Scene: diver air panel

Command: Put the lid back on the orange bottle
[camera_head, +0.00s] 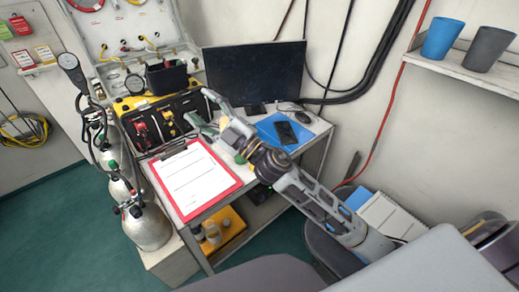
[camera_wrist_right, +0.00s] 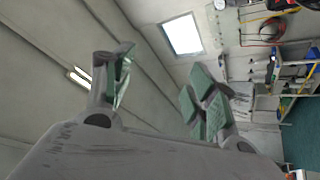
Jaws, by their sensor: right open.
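My right gripper (camera_head: 198,106) reaches over the desk from the right, its fingers spread and pointing up and left in the head view. In the right wrist view its two fingers (camera_wrist_right: 155,88) stand wide apart with nothing between them. A small yellow-orange patch (camera_head: 226,122) shows right beside the gripper; I cannot tell whether it is part of the orange bottle. A small green and orange patch (camera_head: 240,158) shows just below the wrist. I cannot clearly make out the orange bottle or its lid, and the arm covers part of the desk. My left gripper is not in view.
A red clipboard (camera_head: 238,186) lies on the desk's front left, near an open black tool case (camera_head: 133,127). A monitor (camera_head: 255,72) stands behind, and a phone (camera_head: 286,132) lies on a blue folder (camera_head: 263,129). Gas cylinders (camera_head: 150,228) stand left. Two cups (camera_head: 442,40) sit on a shelf.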

